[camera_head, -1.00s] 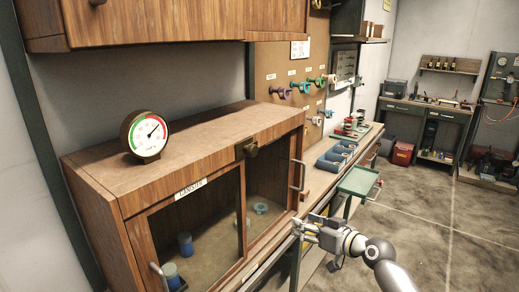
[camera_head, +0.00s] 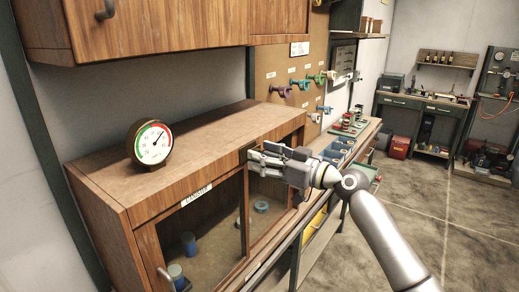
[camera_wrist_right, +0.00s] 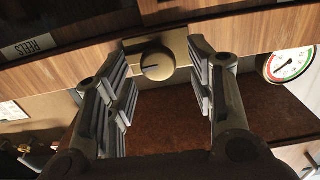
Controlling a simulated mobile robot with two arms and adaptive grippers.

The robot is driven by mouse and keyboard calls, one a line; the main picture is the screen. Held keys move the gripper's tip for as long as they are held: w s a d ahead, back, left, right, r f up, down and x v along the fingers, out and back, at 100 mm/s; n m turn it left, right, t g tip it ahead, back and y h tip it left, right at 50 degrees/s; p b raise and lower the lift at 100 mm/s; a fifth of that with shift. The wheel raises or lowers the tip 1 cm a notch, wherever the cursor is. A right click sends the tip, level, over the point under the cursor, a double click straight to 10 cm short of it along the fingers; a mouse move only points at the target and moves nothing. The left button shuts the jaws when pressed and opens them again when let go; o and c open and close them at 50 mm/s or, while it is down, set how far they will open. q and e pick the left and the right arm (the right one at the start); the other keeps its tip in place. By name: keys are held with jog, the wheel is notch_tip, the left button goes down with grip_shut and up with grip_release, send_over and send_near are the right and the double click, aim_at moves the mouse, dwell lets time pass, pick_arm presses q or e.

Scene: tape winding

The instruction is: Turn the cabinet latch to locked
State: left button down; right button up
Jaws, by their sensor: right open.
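A pale mark on the knob lies roughly level in that view. The latch belongs to the wooden cabinet (camera_head: 115,193); in the head view my right gripper mostly hides it. My right gripper (camera_head: 256,158) is at the upper front edge of the cabinet. In the right wrist view its open fingers (camera_wrist_right: 160,66) stand either side of the knob, with gaps; contact is not visible. My left gripper is not in view.
A round gauge (camera_head: 150,143) stands on the cabinet top. Blue canisters (camera_head: 189,243) and a blue ring (camera_head: 261,207) sit behind the glass doors. An upper cabinet (camera_head: 170,28) overhangs behind. The floor (camera_head: 460,225) at right is open.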

jog(key=shift+x, duration=0.8)
jog(key=c, duration=1)
jog(key=shift+w+d+f+m+p, duration=0.1)
jog(key=shift+m+p, duration=1.25)
jog(key=shift+m, duration=3.15)
jog(key=shift+w+d+m+p, duration=0.1)
jog(key=shift+m+p, duration=1.2)
jog(key=shift+m, duration=3.2)
